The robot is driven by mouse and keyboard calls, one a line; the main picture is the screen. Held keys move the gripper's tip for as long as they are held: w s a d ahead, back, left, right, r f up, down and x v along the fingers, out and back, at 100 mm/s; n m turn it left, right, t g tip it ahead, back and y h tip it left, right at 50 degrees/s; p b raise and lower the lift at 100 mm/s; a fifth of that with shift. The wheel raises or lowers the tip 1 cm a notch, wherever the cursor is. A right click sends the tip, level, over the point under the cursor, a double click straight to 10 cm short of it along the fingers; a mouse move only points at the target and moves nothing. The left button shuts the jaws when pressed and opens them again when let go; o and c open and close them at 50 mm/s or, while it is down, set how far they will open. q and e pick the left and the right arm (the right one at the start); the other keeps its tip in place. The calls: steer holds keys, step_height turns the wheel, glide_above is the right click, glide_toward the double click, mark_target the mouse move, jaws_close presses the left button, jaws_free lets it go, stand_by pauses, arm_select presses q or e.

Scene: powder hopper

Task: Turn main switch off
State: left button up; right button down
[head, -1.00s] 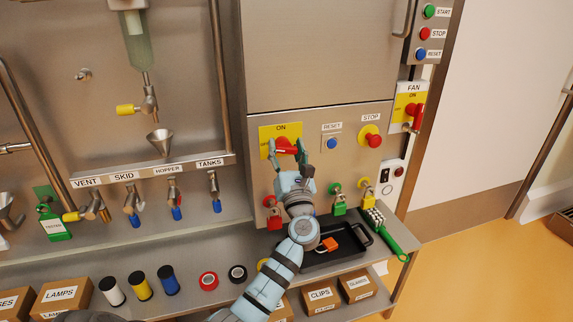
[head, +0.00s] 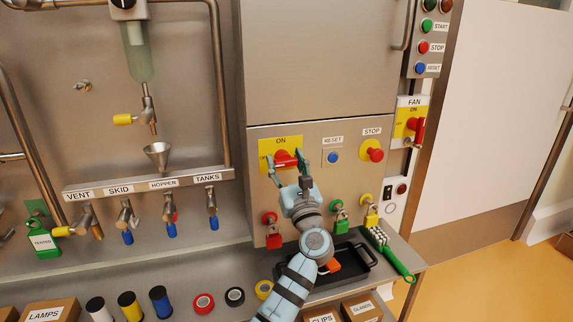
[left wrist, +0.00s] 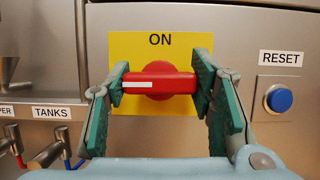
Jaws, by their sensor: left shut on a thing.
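The main switch is a red rotary handle (left wrist: 158,82) on a yellow plate (left wrist: 125,48) marked ON at the top. In the left wrist view the handle lies horizontally, its white mark pointing left. My left gripper (left wrist: 160,85) is shut on the handle, with one green fingertip pad at each end. In the head view the handle (head: 286,159) also lies sideways between the fingertips of my left gripper (head: 287,162). The left part of the plate is partly hidden by a finger. My right gripper is not in view.
The blue RESET button (head: 333,158) and red STOP knob (head: 373,151) are right of the switch. A FAN switch (head: 416,127) is farther right. Padlocks hang below, above a black tray (head: 355,276). Labelled valves (head: 125,218) are at left.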

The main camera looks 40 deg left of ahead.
arm_select(q)
steer(key=o, duration=1.2)
steer(key=shift+f, duration=0.1)
step_height(320, 180, up, 10)
steer(key=shift+r, duration=0.1)
